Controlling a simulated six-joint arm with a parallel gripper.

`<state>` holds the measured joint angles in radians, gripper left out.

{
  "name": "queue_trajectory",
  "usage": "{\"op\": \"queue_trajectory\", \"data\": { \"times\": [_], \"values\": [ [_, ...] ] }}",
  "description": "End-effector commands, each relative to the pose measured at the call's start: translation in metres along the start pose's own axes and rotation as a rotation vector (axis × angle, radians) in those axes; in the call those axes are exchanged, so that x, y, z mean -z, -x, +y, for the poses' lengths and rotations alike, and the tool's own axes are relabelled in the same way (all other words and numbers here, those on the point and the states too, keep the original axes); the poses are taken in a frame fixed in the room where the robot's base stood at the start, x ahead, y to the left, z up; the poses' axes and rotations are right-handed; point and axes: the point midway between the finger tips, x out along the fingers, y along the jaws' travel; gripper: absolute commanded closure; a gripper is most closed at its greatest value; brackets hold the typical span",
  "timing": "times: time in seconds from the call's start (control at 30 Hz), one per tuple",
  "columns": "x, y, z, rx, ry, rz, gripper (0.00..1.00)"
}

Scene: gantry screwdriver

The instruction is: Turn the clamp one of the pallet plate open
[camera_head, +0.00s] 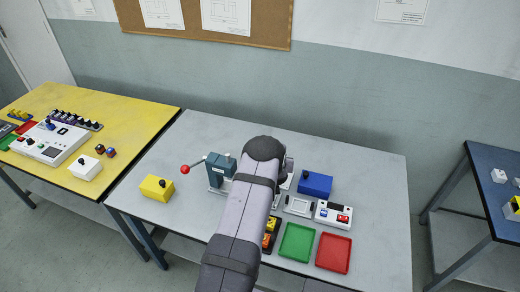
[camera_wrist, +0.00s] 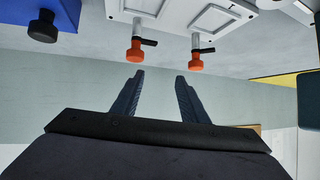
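The pallet plate (camera_wrist: 178,14) is white with raised rectangular frames and sits at the top of the wrist view. Two clamps stick out from its edge, each with an orange tip and a small black lever: one clamp (camera_wrist: 137,50) left of centre, another clamp (camera_wrist: 196,60) to the right. I cannot tell which is clamp one. My gripper (camera_wrist: 160,77) is open and empty, its two dark fingers pointing toward the clamps and apart from them. In the head view my arm hides the gripper and the clamps.
A blue box (camera_head: 315,184) with a black knob stands close by. A white device with red buttons (camera_head: 334,214), a green tray (camera_head: 296,242) and a red tray (camera_head: 333,252) lie near it. A teal press (camera_head: 217,172) with a red-balled lever and a yellow box (camera_head: 157,188) stand left of my arm.

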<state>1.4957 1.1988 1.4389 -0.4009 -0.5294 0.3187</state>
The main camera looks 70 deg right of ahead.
Motion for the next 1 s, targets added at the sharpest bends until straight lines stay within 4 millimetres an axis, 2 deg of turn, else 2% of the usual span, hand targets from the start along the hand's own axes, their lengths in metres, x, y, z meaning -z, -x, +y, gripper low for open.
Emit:
{"op": "queue_trajectory", "data": {
  "times": [0.03, 0.2, 0.47, 0.77, 1.0],
  "values": [
    [0.0, 0.008, 0.0, 0.032, 0.042, 0.016, 0.6],
    [-0.016, 0.023, -0.014, 0.161, 0.162, 0.088, 0.6],
    [-0.03, 0.04, -0.032, 0.275, 0.231, 0.149, 0.6],
    [-0.031, 0.036, -0.034, 0.282, 0.236, 0.155, 0.6],
    [-0.028, 0.02, -0.04, 0.282, 0.236, 0.154, 0.6]
  ]
}}
